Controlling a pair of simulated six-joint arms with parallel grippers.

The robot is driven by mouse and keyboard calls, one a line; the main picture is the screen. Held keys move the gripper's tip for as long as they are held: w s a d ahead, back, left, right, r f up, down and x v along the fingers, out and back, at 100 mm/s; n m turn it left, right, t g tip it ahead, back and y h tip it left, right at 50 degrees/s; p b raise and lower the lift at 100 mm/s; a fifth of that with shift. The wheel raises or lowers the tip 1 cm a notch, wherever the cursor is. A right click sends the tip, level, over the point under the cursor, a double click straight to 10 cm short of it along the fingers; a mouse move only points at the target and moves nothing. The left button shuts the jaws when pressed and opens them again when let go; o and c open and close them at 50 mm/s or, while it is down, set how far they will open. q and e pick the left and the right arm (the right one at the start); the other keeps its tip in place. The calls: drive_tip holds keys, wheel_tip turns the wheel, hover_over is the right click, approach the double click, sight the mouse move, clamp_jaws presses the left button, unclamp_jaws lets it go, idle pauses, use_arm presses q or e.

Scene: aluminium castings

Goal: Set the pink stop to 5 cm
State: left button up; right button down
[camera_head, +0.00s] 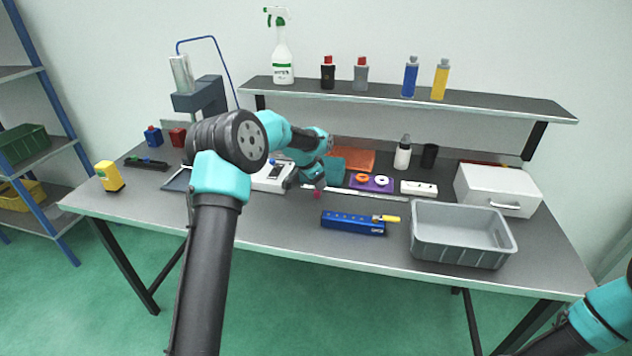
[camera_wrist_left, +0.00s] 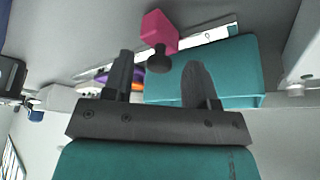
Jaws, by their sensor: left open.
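The pink stop (camera_head: 319,194) sits at the left end of a long pale rail (camera_head: 365,195) on the table. In the left wrist view the pink stop (camera_wrist_left: 160,28) is a pink block with a dark round knob (camera_wrist_left: 159,62) towards my gripper. The rail (camera_wrist_left: 205,37) runs past it there; its scale marks are too small to read. My left gripper (camera_head: 317,184) is just above the stop. In the wrist view its two fingers (camera_wrist_left: 160,78) are apart, with the knob in line with the gap and nothing held. My right gripper is out of view.
A teal block (camera_wrist_left: 220,70) lies beside the rail. A blue tool block (camera_head: 353,223) with a yellow-handled item and a grey crate (camera_head: 460,256) stand in front and right. A purple holder (camera_head: 371,184), white power strip (camera_head: 418,188) and white box (camera_head: 497,190) are behind.

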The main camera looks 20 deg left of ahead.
use_arm(q)
drive_tip(key=v, duration=1.7)
drive_tip(key=shift+s, duration=0.15)
